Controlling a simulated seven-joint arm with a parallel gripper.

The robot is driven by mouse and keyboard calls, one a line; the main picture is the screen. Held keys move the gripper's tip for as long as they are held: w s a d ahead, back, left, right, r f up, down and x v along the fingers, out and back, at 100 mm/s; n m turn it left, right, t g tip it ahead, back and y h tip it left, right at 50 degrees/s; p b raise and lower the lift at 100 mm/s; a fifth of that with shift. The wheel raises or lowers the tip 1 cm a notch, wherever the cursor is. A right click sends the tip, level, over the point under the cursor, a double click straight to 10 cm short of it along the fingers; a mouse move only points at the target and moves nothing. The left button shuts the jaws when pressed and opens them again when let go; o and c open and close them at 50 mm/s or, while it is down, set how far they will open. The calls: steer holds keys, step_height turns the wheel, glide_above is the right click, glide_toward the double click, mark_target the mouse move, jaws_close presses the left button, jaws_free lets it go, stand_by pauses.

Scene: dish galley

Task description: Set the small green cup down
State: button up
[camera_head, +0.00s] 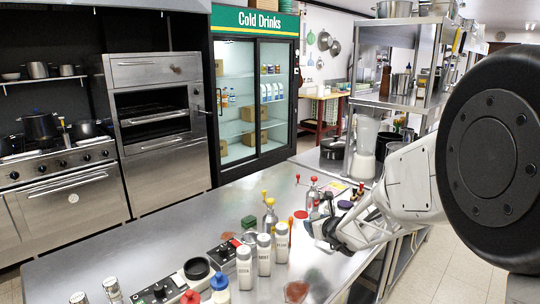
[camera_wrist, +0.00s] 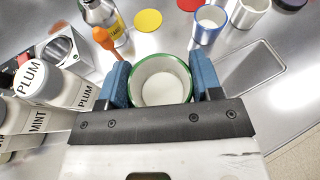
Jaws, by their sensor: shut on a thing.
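The small green cup (camera_wrist: 162,96) shows in the wrist view between the two blue fingers of my gripper (camera_wrist: 163,72). It has a green rim and a pale inside, seen from above. My gripper is shut on it, one finger at each side. In the head view my gripper (camera_head: 322,232) is over the right part of the steel counter (camera_head: 130,251). The cup cannot be made out there. Whether its base touches the counter is hidden.
White shaker bottles labelled PLUM (camera_wrist: 68,88) and MINT (camera_wrist: 38,116) stand close on the left. An orange-topped tool (camera_wrist: 103,38), a yellow disc (camera_wrist: 148,22), a blue-rimmed cup (camera_wrist: 208,27) and a white cup (camera_wrist: 250,12) lie beyond. A rectangular outline (camera_wrist: 252,70) on the right is empty.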

steer(key=w+d+r+m+t+h, duration=0.1)
steer(key=w+r+m+h, duration=0.3)
steer(key=w+r, duration=0.4)
steer(key=shift+w+d+r+h, duration=0.3)
steer(key=shift+d+r+h, duration=0.2)
steer(key=shift+d, duration=0.1)
stand_by(0.7)
steer(key=a+m+h, duration=0.1)
steer(key=a, duration=0.4)
steer(key=w+a+m+h, duration=0.1)
steer(key=a, duration=0.5)
steer(key=a+h, duration=0.1)
steer(key=a, duration=0.4)
steer(key=shift+w+a+r+m+g, duration=0.15)
steer(key=shift+m+g, duration=0.15)
steer(key=shift+m, duration=0.1)
steer(key=s+a+f+m+g+h, duration=0.2)
steer(key=a+m+h, duration=0.1)
steer(key=a, duration=0.4)
steer(key=s+a+f+m+g+h, duration=0.2)
steer(key=a+m+h, duration=0.1)
steer(key=a, duration=0.4)
steer(key=s+a+f+m+g+h, duration=0.2)
steer(key=s+a+f+m+h, duration=0.1)
steer(key=a, duration=0.5)
steer(key=shift+m+g, duration=0.3)
steer(key=shift+m, duration=0.2)
